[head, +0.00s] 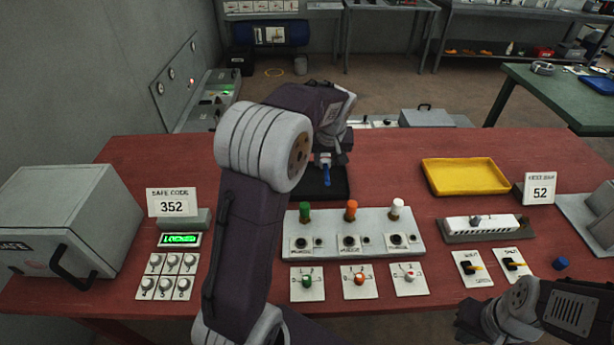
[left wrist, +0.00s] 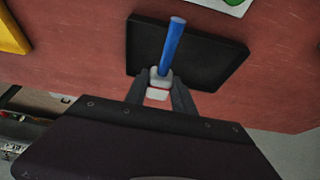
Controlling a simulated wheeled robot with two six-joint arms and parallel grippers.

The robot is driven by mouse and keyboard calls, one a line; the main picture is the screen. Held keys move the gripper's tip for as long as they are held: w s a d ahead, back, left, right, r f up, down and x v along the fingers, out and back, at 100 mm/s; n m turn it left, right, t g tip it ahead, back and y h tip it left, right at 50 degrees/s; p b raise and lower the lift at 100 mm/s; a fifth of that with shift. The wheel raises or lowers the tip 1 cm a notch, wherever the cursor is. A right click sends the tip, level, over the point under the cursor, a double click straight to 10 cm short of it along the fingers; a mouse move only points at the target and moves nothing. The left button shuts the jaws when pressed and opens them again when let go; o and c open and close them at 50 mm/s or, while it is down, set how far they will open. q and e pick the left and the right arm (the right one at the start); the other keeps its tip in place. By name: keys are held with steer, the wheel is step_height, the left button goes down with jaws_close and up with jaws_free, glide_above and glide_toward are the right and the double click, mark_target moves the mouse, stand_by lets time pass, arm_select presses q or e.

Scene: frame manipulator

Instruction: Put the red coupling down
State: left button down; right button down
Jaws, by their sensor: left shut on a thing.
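My left gripper (head: 322,158) is shut on a blue rod (head: 327,176) with a pale block at its near end. In the left wrist view the blue rod (left wrist: 172,45) sticks out past the fingertips (left wrist: 158,84), over a black tray (left wrist: 205,62). The black tray also shows in the head view (head: 338,190). I cannot tell whether the rod touches the tray. No clearly red coupling shows in the grip; only a small reddish patch shows between pale parts there. My right gripper (head: 470,318) is low at the right, its jaws unclear.
A grey panel (head: 420,245) bears green, orange-red and white-topped posts. Around it are a yellow tray (head: 465,177), a grey safe (head: 75,215), a keypad (head: 172,275), switch plates and a small blue cylinder (head: 560,263).

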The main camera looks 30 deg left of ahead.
arm_select(q)
glide_above(306, 176)
step_height(306, 176, down, 5)
steer(key=shift+f, duration=0.2)
step_height(306, 176, down, 4)
steer(key=shift+s+d+r, duration=0.1)
steer(key=shift+f, duration=0.2)
steer(key=shift+f, duration=0.1)
steer(key=shift+f+b, duration=0.3)
steer(key=shift+f, duration=0.15)
steer(key=c, duration=1.1)
jaws_free()
steer(key=shift+o, duration=0.2)
steer(key=shift+r, duration=0.15)
